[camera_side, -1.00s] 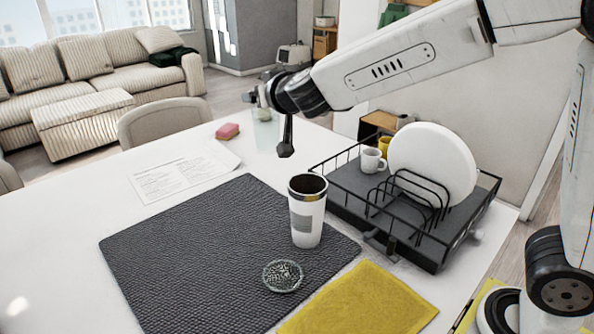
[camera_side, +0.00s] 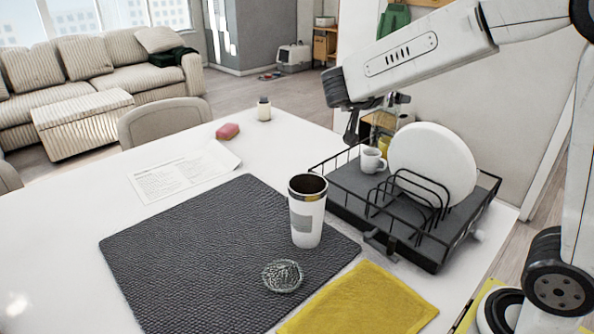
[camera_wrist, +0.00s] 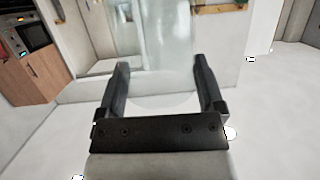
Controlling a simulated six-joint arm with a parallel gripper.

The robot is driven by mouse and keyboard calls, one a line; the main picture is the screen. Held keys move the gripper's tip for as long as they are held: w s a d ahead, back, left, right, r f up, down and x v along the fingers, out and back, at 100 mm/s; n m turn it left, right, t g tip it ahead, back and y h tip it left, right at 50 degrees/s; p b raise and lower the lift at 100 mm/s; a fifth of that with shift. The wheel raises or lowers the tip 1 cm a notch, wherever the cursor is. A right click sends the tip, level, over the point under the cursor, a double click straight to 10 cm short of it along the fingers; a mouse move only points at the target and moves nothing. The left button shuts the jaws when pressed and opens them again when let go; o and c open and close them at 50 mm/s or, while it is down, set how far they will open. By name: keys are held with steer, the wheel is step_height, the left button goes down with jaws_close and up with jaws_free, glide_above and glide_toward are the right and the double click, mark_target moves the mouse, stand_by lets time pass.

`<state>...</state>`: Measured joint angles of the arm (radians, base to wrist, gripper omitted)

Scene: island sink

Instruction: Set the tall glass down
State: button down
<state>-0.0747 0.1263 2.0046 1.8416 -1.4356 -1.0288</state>
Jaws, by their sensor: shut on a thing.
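The tall glass is clear and see-through; in the wrist view the tall glass (camera_wrist: 158,45) stands between the two dark fingers of my gripper (camera_wrist: 162,72). In the side view my gripper (camera_side: 374,112) is above the back left part of the black dish rack (camera_side: 335,204), near the white cup. The glass is hard to make out there against the background, and its lower end cannot be told clearly. My gripper is shut on it, and it appears to be held up in the air.
A steel-rimmed tumbler (camera_side: 306,215) and scrubber (camera_side: 283,276) sit on the dark mat (camera_side: 190,245). A yellow cloth (camera_side: 362,303), pink sponge (camera_side: 228,131) and small bottle (camera_side: 263,108) lie around.

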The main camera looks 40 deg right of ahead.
mark_target(385, 119)
steer(key=shift+m+g, duration=0.4)
steer(key=shift+g, duration=0.1)
steer(key=f, duration=0.2)
steer(key=s+f, duration=0.1)
steer(key=f, duration=0.2)
steer(key=shift+d, duration=0.2)
steer(key=shift+f, duration=0.1)
steer(key=w+d+f, duration=0.4)
steer(key=w+f, duration=0.5)
steer(key=w, duration=0.3)
steer(key=shift+w, duration=0.4)
steer(key=shift+f, duration=0.15)
steer(key=shift+w+f, duration=0.15)
steer(key=shift+f, duration=0.75)
steer(key=shift+w+f, duration=0.1)
steer(key=shift+f, duration=0.8)
